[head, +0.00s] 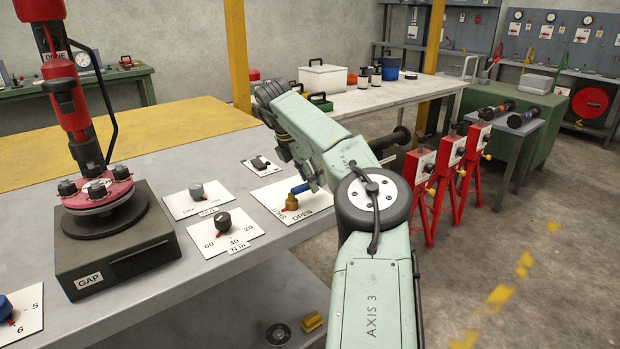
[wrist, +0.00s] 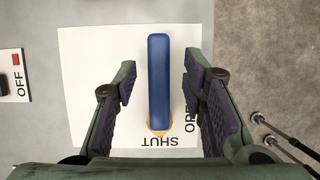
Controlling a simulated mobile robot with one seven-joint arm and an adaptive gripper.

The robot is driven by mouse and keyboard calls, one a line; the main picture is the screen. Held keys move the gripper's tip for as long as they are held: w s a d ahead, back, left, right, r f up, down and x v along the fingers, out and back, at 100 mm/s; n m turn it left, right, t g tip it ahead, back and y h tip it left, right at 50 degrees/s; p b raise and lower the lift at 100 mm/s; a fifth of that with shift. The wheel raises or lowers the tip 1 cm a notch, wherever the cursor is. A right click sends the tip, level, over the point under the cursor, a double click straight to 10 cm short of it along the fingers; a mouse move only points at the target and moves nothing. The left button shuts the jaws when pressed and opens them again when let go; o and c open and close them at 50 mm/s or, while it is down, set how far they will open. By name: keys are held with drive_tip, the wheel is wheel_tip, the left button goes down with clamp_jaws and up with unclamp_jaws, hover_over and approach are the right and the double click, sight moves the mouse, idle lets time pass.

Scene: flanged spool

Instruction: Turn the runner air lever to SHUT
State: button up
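The runner air lever has a blue handle (wrist: 159,75) on a brass body (head: 291,203), mounted on a white plate (wrist: 85,60) marked SHUT and OPEN. In the wrist view the handle runs upward from its pivot, which is beside the upside-down word SHUT. OPEN is at the right, partly hidden by a finger. My gripper (wrist: 160,92) is open, one finger on each side of the handle, with a gap on both sides. In the head view the handle (head: 301,188) slants up to the right, its end near my gripper, which is mostly hidden by my arm.
Dial plates with dark knobs (head: 222,220) and a grey knob (head: 197,191) lie left of the lever. A small OFF switch plate (head: 261,165) is behind it. A GAP box (head: 117,240) with a red tool stands at left. Red stands (head: 420,180) are beyond the bench's right edge.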

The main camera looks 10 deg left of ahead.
sight(295, 188)
drive_tip(key=v, duration=1.1)
drive_tip(key=shift+s+r, duration=0.15)
drive_tip(key=shift+r, duration=0.15)
drive_tip(key=shift+a, duration=0.15)
